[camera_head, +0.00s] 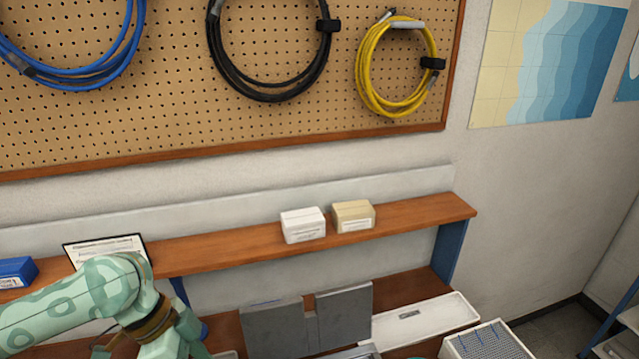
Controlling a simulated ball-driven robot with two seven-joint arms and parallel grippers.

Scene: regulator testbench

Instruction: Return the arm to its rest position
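My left arm, pale green with darker markings, comes in from the lower left and bends down at a brown ring. Its far end runs out of the bottom edge, so the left gripper's fingers do not show. My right gripper is not in view. I cannot tell whether either gripper holds anything.
A wooden shelf (400,218) holds a white box (303,226), a tan box (353,217) and a blue box (15,272). Below stand grey panels (343,317), a white tray (440,318) and a blue-gridded tray (487,343). Cables hang on the pegboard (180,110) above.

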